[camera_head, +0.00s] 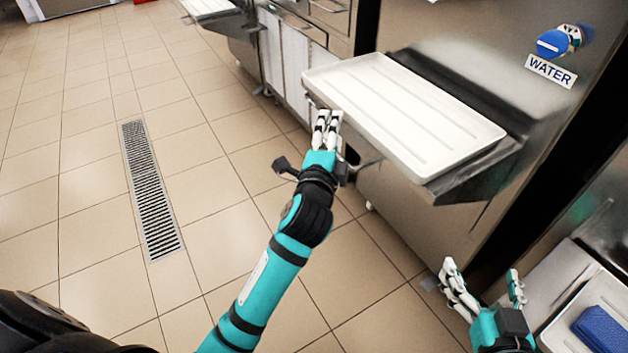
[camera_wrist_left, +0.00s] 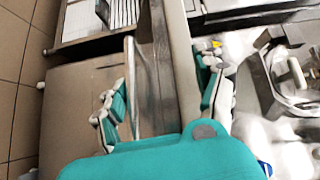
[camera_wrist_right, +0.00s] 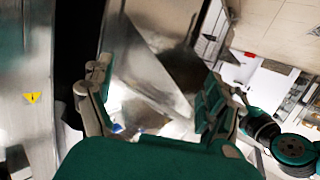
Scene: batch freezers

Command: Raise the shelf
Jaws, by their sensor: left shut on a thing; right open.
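The shelf (camera_head: 478,172) is a metal ledge on the front of the steel freezer. A white rectangular tray (camera_head: 400,112) lies on it and hides most of its top. My left gripper (camera_head: 327,122) is at the shelf's near-left edge, shut on it. In the left wrist view, the left fingers (camera_wrist_left: 165,95) stand on both sides of the edge and a thin metal bar (camera_wrist_left: 133,85); the exact contact is hard to see. My right gripper (camera_head: 484,286) is open and empty, apart from the shelf, low at the right.
A blue knob (camera_head: 552,43) sits above a WATER label (camera_head: 550,71) on the freezer front. A blue item (camera_head: 603,328) lies on a light surface at the lower right. A floor drain (camera_head: 151,190) runs through the tiles at left, where the floor is clear.

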